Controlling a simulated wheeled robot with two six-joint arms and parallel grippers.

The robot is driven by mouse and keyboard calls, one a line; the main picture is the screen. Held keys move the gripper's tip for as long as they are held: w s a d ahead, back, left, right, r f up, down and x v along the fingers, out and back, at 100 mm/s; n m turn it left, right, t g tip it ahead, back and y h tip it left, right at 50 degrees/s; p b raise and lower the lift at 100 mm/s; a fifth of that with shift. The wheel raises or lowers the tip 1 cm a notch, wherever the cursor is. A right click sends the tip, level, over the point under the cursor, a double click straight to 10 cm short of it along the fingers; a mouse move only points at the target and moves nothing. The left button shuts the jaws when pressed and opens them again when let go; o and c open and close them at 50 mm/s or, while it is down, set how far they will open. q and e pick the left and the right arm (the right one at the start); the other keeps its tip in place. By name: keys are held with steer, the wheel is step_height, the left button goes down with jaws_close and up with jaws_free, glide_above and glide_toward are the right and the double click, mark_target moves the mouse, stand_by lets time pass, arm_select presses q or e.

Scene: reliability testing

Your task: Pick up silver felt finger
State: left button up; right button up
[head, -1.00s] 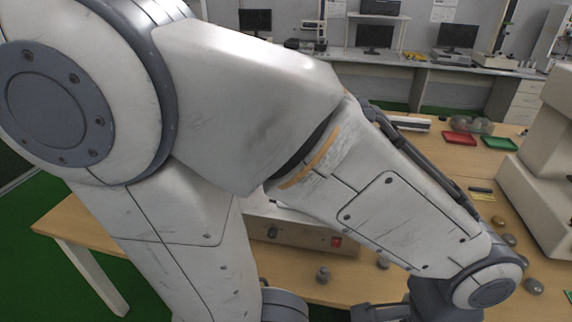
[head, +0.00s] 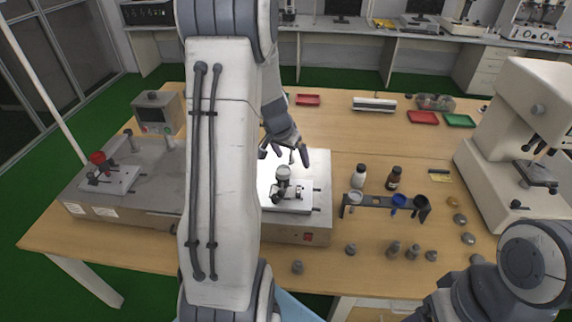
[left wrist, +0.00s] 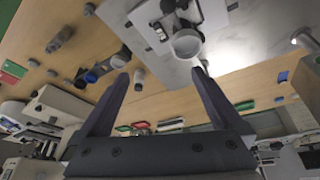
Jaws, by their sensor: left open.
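A silver round-topped piece (head: 283,172), which looks like the silver felt finger, stands upright on the small plate of the middle bench machine (head: 323,195). In the left wrist view it is the pale round top (left wrist: 187,44) near the upper middle. My left gripper (head: 284,153) is open, with its fingers pointing down just behind and above the piece. In the left wrist view the open fingers (left wrist: 160,75) are empty, and the piece is beyond the right fingertip. My left arm hides the left part of the machine. My right arm shows at lower right, its gripper out of view.
A rack (head: 375,202) with a blue cup and two bottles behind stands right of the machine. Several grey cylinders (head: 297,267) stand along the front. A machine with a red knob (head: 97,158) is at left, a large white instrument (head: 515,130) at right. The table behind is mostly clear.

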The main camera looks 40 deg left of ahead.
arm_select(q)
glide_toward(285, 171)
steer(key=shift+w+f+n, duration=0.15)
steer(key=shift+w+f, duration=0.1)
steer(key=shift+f, duration=0.3)
steer(key=shift+w+f+n, duration=0.15)
steer(key=shift+w+f, duration=0.1)
steer(key=shift+f, duration=0.3)
steer(key=x, duration=0.5)
steer(key=shift+s+f, duration=0.2)
steer(key=shift+w+f, duration=0.25)
steer(key=shift+f, duration=0.1)
steer(key=c, duration=1.5)
steer(key=shift+r+y, duration=0.15)
steer(key=shift+y, duration=0.15)
arm_select(e)
steer(key=shift+r, duration=0.1)
